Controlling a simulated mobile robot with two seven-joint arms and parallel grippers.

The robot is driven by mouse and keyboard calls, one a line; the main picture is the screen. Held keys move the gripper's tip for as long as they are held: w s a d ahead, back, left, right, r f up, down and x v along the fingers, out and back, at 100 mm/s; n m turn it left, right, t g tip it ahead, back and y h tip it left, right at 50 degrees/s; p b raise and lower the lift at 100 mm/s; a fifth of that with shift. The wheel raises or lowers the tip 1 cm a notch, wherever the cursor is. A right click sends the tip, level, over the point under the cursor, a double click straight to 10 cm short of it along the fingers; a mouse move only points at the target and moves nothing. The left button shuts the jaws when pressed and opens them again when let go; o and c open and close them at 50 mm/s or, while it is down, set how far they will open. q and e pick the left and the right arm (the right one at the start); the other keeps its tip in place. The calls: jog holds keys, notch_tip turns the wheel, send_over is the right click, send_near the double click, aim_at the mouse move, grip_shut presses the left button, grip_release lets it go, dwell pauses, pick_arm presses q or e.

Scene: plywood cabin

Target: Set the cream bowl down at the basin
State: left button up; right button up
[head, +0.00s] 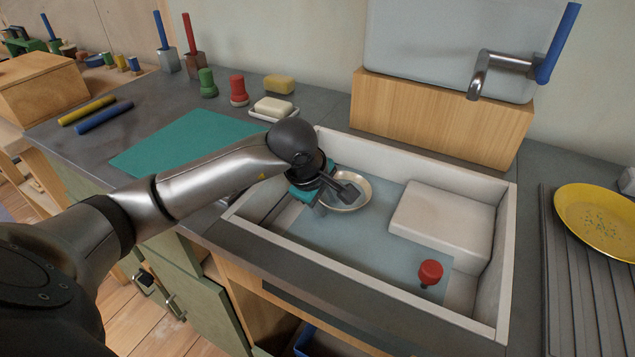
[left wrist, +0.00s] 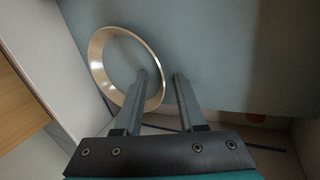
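The cream bowl (head: 352,182) is at the left back of the white basin (head: 420,155), over the basin's blue-grey floor (head: 340,240). It looks upright and resting there. My left gripper (head: 341,193) reaches into the basin at the bowl and hides part of it. In the left wrist view the bowl (left wrist: 98,72) lies to the left, and the fingers (left wrist: 161,78) stand apart. One finger overlaps the bowl's opening and part of the rim shows between the fingers, with gaps visible. My right gripper is in neither view.
A white block (head: 443,220) fills the basin's right side, and a red-topped piece (head: 430,272) stands near the front. A tap (head: 500,62) overhangs the back. A yellow plate (head: 595,215) lies on the ribbed drainer at right. A teal mat (head: 180,143) left of the basin is clear.

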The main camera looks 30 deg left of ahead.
pick_arm(q)
jog(key=p+v, duration=0.4)
jog(key=v, duration=1)
jog(key=shift+r, duration=0.35)
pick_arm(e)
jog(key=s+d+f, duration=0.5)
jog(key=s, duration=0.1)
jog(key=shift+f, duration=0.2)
pick_arm(q)
jog(key=shift+s, duration=0.15)
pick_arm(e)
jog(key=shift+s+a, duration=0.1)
